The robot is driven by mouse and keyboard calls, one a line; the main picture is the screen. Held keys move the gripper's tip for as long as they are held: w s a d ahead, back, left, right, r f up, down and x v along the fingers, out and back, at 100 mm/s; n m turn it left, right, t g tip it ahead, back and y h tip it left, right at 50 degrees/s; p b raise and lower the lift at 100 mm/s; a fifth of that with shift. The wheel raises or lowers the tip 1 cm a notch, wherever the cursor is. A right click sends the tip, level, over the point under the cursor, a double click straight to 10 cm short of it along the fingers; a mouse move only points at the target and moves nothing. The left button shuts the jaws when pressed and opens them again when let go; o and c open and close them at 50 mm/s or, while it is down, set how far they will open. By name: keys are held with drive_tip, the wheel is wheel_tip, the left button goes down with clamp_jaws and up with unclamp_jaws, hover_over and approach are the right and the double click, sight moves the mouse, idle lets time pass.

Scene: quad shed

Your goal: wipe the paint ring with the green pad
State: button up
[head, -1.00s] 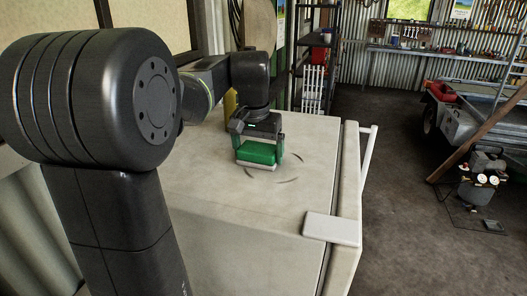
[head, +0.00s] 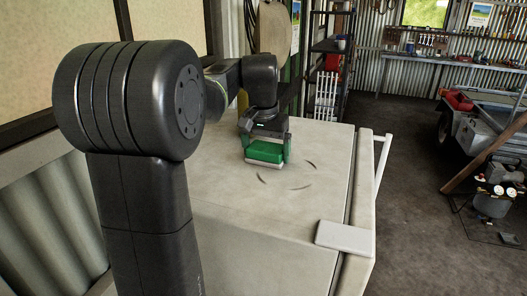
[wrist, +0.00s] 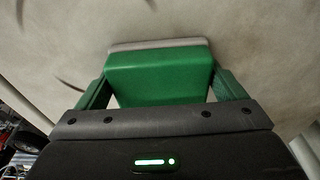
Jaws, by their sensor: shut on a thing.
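The green pad (head: 264,151), a green block with a pale underside, is held between the fingers of my gripper (head: 266,146). It lies flat over the white top (head: 225,195), at or very near the surface; I cannot tell whether it touches. In the wrist view the pad (wrist: 160,75) sits squarely between both fingers. The paint ring (head: 299,188) shows as separate dark curved strokes on the white top, in front of and to the right of the pad. Any part under the pad is hidden. Dark strokes also show at the left of the wrist view (wrist: 70,84).
A flat pale block (head: 345,237) sits at the top's front right corner. A white rail (head: 383,165) runs along the right side. A window wall (head: 50,60) stands close on the left. The top around the strokes is clear.

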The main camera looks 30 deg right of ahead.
sight(278, 150)
drive_tip(key=shift+s+d, duration=1)
drive_tip(key=shift+s, duration=0.25)
drive_tip(key=shift+s+d+f, duration=0.1)
drive_tip(key=shift+s+d, duration=0.5)
drive_tip(key=shift+s, duration=0.2)
drive_tip(key=shift+s+d+f, duration=0.1)
drive_tip(key=shift+s+d, duration=0.45)
drive_tip(key=shift+s, duration=0.25)
drive_tip(key=shift+s+d+r, duration=0.1)
drive_tip(key=shift+s+d, duration=0.95)
drive_tip(key=shift+s, duration=0.2)
drive_tip(key=shift+s+d+r, duration=0.1)
drive_tip(key=shift+s+d, duration=0.95)
drive_tip(key=shift+s, duration=0.15)
drive_tip(key=shift+r, duration=0.15)
drive_tip(key=shift+r, duration=2.95)
wheel_tip(278, 150, up, 3)
